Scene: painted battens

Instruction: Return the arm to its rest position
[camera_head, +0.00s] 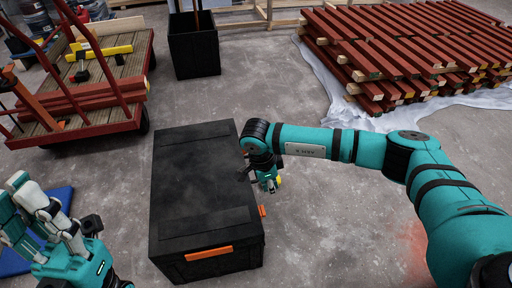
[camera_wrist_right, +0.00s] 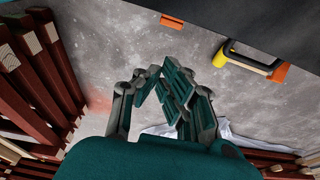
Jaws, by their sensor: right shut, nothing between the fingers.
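My right arm is teal and reaches in from the right in the head view. Its gripper (camera_head: 268,183) hangs beside the right edge of the black box, over or near the floor. In the right wrist view its fingers (camera_wrist_right: 168,75) come together and hold nothing. My left gripper (camera_head: 40,205) is at the lower left of the head view, near the blue mat, and its fingers point up and left. Whether its fingers are open or shut is unclear.
The black box (camera_head: 195,190) with orange latches stands in the middle. A yellow-handled tool (camera_wrist_right: 248,62) lies on the floor near it. A red cart (camera_head: 130,115) carries battens at left. An open black bin (camera_head: 194,52) stands behind. Red battens (camera_head: 400,45) are stacked at right.

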